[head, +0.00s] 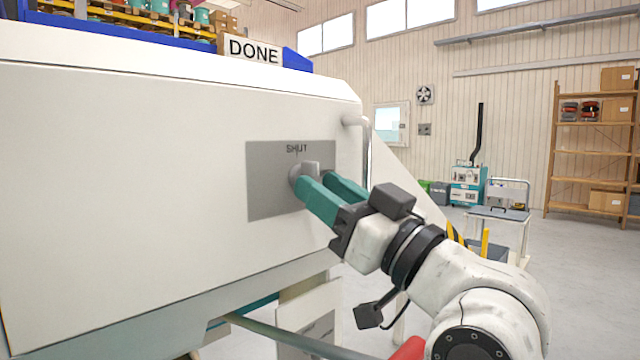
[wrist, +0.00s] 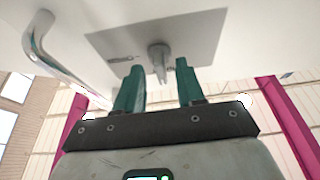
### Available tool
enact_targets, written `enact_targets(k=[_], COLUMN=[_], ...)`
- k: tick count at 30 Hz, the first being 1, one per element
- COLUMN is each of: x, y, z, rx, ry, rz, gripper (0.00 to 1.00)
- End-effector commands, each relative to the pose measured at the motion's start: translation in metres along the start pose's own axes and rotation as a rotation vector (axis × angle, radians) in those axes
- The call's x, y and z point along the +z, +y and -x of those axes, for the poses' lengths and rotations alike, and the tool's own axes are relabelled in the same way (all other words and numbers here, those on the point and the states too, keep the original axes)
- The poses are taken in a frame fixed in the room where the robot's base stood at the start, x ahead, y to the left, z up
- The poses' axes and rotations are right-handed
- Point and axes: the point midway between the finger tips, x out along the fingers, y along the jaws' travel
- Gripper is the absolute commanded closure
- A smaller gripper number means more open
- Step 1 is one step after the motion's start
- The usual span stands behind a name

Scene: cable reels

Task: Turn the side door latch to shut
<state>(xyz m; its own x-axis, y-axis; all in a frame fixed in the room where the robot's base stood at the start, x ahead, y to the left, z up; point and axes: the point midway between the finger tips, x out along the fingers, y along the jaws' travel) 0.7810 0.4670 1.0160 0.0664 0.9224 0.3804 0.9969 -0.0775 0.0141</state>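The side door latch (head: 309,168) is a small grey knob with a bar on a grey plate (head: 262,185) on the white door panel. The word SHUT is printed on the plate above it. My gripper (head: 313,181) has two teal fingers and is at the latch. In the wrist view the latch (wrist: 158,55) shows ahead of and between the fingertips (wrist: 157,68), with a gap on each side. The fingers are apart and not closed on it. In the head view the fingers hide part of the latch, and its exact angle is hard to tell.
A curved metal handle (head: 354,121) sticks out at the panel's right edge and also shows in the wrist view (wrist: 42,45). A DONE sign (head: 253,50) and a blue tray (head: 297,60) sit above the panel. A cart (head: 498,215) and shelving (head: 592,140) stand farther right.

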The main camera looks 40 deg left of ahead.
Motion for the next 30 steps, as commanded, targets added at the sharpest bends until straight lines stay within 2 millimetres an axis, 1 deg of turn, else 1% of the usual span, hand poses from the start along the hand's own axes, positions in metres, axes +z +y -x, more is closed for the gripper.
enact_targets(k=[1, 3, 9, 12, 15, 20, 30], x=[-0.002, -0.002, -0.001, 0.000, 0.000, 0.000, 0.000], y=[0.001, 0.002, 0.001, 0.001, 0.001, 0.000, 0.000], z=[0.010, 0.024, 0.062, 0.076, 0.086, 0.091, 0.091], rx=[0.004, 0.006, 0.004, 0.004, 0.003, 0.001, 0.001], ry=[0.001, 0.002, 0.001, 0.001, 0.000, 0.000, 0.000], rz=[-0.001, -0.001, 0.000, -0.001, 0.001, 0.000, 0.001], gripper=[0.62, 0.62, 0.62, 0.62, 0.62, 0.62, 0.62])
